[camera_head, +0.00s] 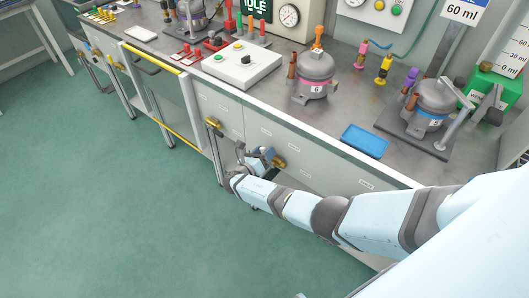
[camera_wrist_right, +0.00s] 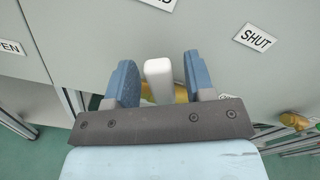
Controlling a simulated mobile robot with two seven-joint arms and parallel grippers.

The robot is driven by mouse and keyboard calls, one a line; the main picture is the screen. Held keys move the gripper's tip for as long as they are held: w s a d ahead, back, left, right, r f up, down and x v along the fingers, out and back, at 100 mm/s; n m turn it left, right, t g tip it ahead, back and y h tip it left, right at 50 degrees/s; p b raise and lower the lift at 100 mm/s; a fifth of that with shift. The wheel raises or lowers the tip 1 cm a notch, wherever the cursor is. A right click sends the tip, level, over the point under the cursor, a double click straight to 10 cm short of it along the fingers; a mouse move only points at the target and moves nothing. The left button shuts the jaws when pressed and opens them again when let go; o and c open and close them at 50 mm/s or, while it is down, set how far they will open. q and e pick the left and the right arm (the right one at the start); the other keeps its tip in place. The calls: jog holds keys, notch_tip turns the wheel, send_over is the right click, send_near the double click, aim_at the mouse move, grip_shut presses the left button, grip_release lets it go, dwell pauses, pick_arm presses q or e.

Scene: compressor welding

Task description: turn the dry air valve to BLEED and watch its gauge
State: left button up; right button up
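My right gripper (camera_head: 260,158) is at the front of the bench, low against the grey cabinet face. In the right wrist view the gripper (camera_wrist_right: 157,85) is open, with a blue finger on each side of a pale valve lever (camera_wrist_right: 159,80). Small gaps show between lever and fingers. The lever's brass valve body (camera_wrist_right: 181,93) is partly hidden behind the right finger. A SHUT label (camera_wrist_right: 255,38) is to the right, an OPEN label (camera_wrist_right: 9,48) at far left, and a cut-off label ending in D (camera_wrist_right: 159,3) above. A round white gauge (camera_head: 289,15) stands behind the bench; its reading is too small.
A second brass valve (camera_wrist_right: 296,121) is to the right in the wrist view; another brass valve (camera_head: 213,122) is left of the gripper in the head view. A blue tray (camera_head: 365,140) and compressors (camera_head: 315,74) stand on the bench. The green floor (camera_head: 110,200) is clear.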

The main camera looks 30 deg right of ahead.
jog(key=v, duration=1.4)
jog(key=shift+f, duration=0.1)
dwell(0.3)
